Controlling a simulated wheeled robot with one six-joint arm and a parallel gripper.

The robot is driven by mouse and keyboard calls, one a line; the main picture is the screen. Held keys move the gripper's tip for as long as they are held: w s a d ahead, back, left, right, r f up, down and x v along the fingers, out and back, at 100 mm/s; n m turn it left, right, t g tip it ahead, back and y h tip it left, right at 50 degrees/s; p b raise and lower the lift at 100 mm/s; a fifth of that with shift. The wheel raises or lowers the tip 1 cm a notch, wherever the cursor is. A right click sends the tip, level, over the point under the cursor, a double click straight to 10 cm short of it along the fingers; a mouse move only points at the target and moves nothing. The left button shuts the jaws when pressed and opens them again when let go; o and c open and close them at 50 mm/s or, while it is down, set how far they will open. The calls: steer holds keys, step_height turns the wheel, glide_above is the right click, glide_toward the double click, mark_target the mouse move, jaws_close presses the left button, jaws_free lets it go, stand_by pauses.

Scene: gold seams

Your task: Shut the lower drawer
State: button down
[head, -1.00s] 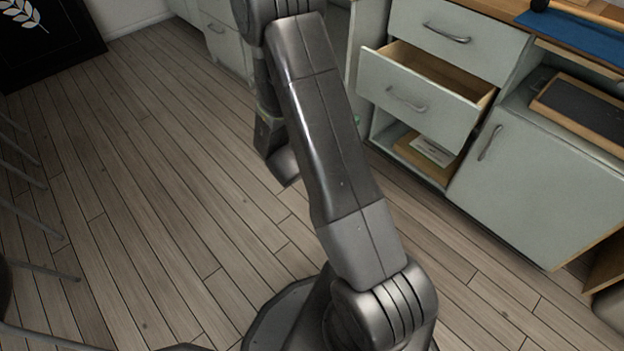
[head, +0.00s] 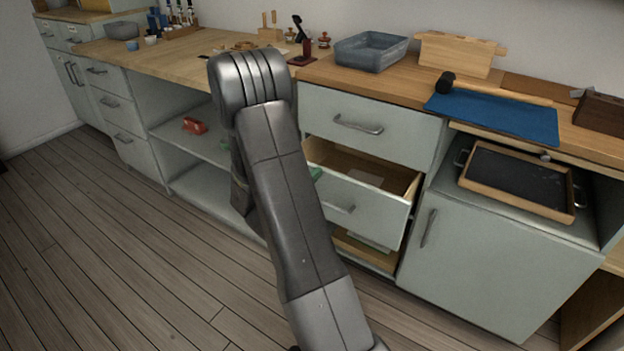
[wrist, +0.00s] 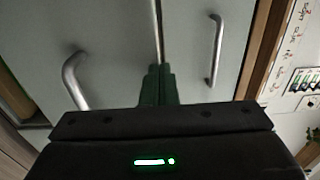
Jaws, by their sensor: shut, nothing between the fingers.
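The lower drawer (head: 375,210) is pulled out of the cabinet in the head view. Its pale grey front has a metal handle (head: 338,207), and its wooden inside shows, with a light flat item in it. The upper drawer (head: 385,120) above it is shut. In the wrist view, which is turned sideways, two pale fronts with handles stand either side of a narrow seam. My gripper (wrist: 157,85) shows there with its dark green fingers together, before the seam. Whether they touch a front I cannot tell. My arm hides most of the gripper in the head view.
Below the open drawer is an open compartment with a wooden board (head: 365,252). A cupboard door (head: 490,260) stands to the right, with a framed tray (head: 515,180) above it. Open shelves (head: 200,145) lie left. The wooden floor (head: 120,240) at front left is clear.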

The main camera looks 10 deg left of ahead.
steer(key=b+x, duration=0.4)
steer(key=x, duration=0.7)
steer(key=shift+w+b, duration=0.2)
steer(key=shift+b, duration=0.1)
steer(key=shift+s+f, duration=0.1)
